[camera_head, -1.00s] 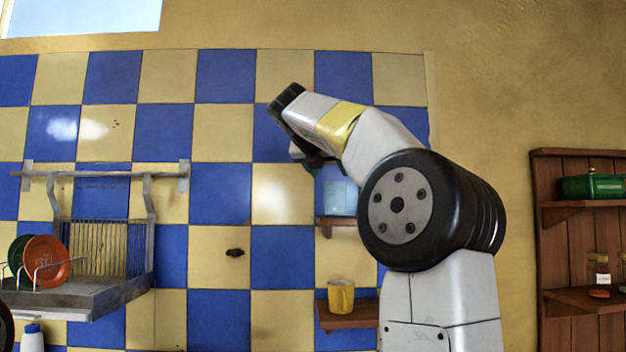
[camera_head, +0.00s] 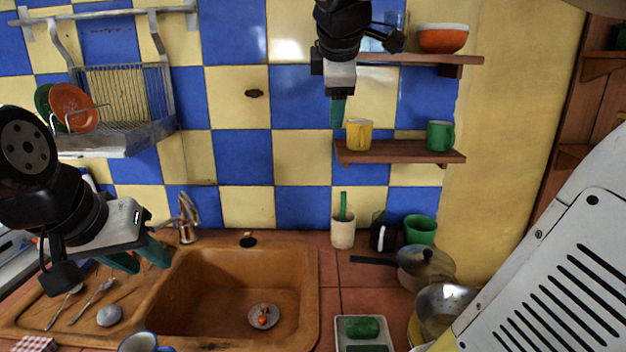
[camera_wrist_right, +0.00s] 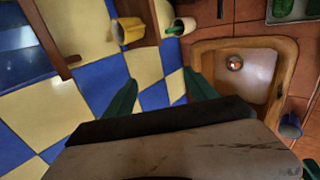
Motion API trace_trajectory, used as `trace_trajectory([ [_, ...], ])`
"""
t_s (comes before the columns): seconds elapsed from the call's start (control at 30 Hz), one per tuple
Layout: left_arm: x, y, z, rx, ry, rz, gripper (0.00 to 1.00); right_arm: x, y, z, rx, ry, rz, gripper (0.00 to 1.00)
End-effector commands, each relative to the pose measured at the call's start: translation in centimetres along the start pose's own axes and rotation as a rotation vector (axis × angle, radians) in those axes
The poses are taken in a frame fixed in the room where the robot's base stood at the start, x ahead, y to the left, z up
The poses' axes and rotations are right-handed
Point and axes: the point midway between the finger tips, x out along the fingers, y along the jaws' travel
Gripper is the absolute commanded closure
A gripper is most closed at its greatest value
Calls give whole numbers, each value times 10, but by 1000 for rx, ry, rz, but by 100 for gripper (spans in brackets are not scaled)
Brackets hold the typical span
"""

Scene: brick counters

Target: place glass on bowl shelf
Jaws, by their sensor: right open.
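A bluish clear glass (camera_head: 396,20) stands on the upper shelf (camera_head: 420,58), partly hidden behind my right gripper. An orange bowl (camera_head: 443,38) stands to its right on the same shelf. My right gripper (camera_head: 337,113) hangs in front of the shelf's left end with its fingers pointing down. In the right wrist view its two green fingers (camera_wrist_right: 160,95) are apart with nothing between them. My left gripper (camera_head: 140,257) is over the sink's left side, its green fingers apart and empty.
A lower shelf (camera_head: 400,158) holds a yellow mug (camera_head: 358,134) and a green mug (camera_head: 440,136). A sink (camera_head: 225,285) is below. A utensil cup (camera_head: 343,232), green cup (camera_head: 420,229) and pans (camera_head: 425,265) crowd the right counter. A dish rack (camera_head: 125,135) hangs left.

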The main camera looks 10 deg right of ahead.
Motion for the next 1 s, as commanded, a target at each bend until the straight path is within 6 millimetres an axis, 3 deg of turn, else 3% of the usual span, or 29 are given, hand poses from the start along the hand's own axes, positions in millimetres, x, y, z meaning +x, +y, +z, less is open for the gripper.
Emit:
trace_trajectory([
  [0.03, 0, 0, 0, 0, 0, 0, 64, 4, -40, 0, 176, 37, -51, 34],
  [0.2, 0, 0, 0, 0, 0, 0, 64, 17, -155, -8, 795, 110, -248, 34],
  [0.3, 0, 0, 0, 0, 0, 0, 64, 21, -204, -14, 1078, 114, -350, 34],
  [0.4, 0, 0, 0, 0, 0, 0, 64, 23, -236, -19, 1266, 106, -421, 34],
  [0.57, 0, 0, 0, 0, 0, 0, 64, 25, -254, -22, 1380, 95, -465, 34],
  [1.0, 0, 0, 0, 0, 0, 0, 64, 25, -254, -22, 1381, 94, -465, 34],
])
